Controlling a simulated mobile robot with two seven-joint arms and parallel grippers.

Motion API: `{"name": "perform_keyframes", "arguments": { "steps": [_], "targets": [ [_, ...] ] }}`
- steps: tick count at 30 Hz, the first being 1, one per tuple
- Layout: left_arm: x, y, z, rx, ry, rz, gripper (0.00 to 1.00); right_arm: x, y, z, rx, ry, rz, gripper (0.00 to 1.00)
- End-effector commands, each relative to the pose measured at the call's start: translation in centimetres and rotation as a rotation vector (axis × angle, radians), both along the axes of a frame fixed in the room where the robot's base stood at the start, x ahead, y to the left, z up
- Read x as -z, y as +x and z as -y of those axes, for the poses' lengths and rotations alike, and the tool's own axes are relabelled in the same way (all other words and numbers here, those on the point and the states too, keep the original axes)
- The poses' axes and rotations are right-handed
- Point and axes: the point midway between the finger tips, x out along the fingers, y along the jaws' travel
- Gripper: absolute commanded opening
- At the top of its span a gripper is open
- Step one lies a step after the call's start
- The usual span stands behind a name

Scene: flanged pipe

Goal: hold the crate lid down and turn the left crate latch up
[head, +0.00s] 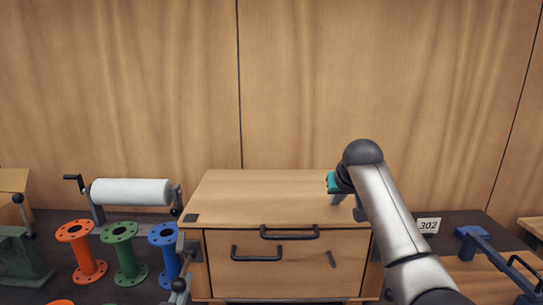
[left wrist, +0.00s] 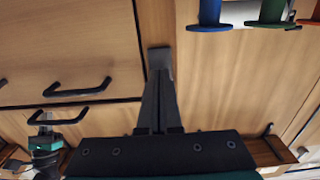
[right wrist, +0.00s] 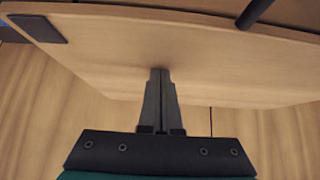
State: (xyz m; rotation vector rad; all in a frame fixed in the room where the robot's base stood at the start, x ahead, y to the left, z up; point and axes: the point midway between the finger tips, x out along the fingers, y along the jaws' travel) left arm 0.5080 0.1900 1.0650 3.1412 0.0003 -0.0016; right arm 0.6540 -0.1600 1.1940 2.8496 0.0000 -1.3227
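The wooden crate stands in the middle of the head view, its lid (head: 270,195) lying flat and closed. My right gripper (head: 347,203) is over the lid's right part. In the right wrist view its shut fingers (right wrist: 160,75) end at the lid surface; exact contact is unclear.
Orange (head: 82,255), green (head: 125,255) and blue (head: 164,250) flanged pipes stand left of the crate. A white roll (head: 130,192) on a stand is behind them. Black handles (head: 290,233) stick out at the crate's front. A blue clamp (head: 475,240) lies at the right.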

Motion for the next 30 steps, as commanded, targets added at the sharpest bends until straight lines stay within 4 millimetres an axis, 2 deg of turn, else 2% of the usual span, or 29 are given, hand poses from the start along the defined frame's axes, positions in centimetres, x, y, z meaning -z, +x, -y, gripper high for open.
{"name": "perform_keyframes", "arguments": {
  "steps": [30],
  "targets": [
    [-4.3, 0.4, 0.0, 0.001, 0.001, 0.009, 0.0, 0.4, -0.1, 0.0, 0.001, -0.001, -0.008, 0.0]
  ]
}}
